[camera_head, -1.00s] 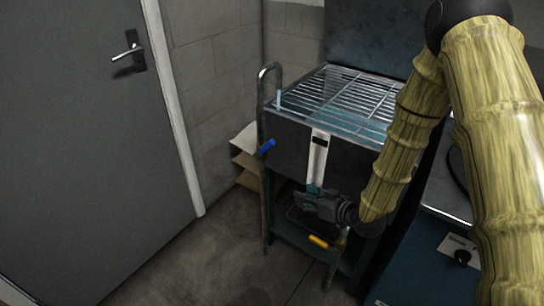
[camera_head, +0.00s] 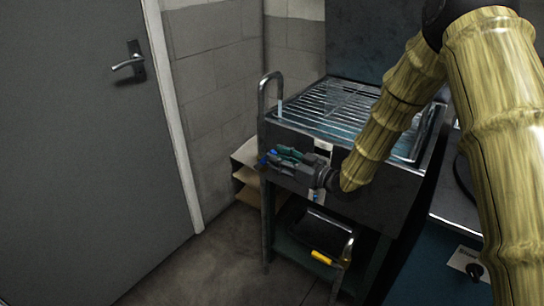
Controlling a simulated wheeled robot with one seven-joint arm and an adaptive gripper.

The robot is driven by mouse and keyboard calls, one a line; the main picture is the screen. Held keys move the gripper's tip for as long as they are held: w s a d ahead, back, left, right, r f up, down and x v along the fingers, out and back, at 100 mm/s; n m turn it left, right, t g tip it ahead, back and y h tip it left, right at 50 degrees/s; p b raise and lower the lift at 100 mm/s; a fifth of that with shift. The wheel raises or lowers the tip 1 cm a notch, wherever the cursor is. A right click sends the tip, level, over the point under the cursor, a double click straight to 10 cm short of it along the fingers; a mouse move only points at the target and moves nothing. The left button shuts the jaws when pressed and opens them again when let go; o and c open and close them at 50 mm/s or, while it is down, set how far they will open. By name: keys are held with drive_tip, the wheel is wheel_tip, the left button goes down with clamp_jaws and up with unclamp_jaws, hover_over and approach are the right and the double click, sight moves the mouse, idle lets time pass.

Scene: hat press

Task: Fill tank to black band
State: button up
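The tank (camera_head: 375,203) is a dark metal box with a slatted rack on top and bluish water visible under the slats. A bent grey spout pipe (camera_head: 264,88) stands at its left rear corner, with a short pale stream (camera_head: 280,108) below its mouth. A white gauge strip (camera_head: 323,146) runs down the tank front; my gripper hides its middle, including the black band. A blue handle (camera_head: 262,161) sits at the tank's left front. My gripper (camera_head: 273,158) is at this handle, its teal-padded fingers pointing left. Whether they are closed on the handle is unclear.
A lower shelf under the tank holds a dark pan-like object (camera_head: 322,232) and a yellow-handled item (camera_head: 321,257). Cardboard (camera_head: 246,160) leans behind the tank's left side. The floor before the grey door (camera_head: 90,150) is clear.

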sight(264, 161)
drive_tip(key=shift+x, duration=1.5)
clamp_jaws()
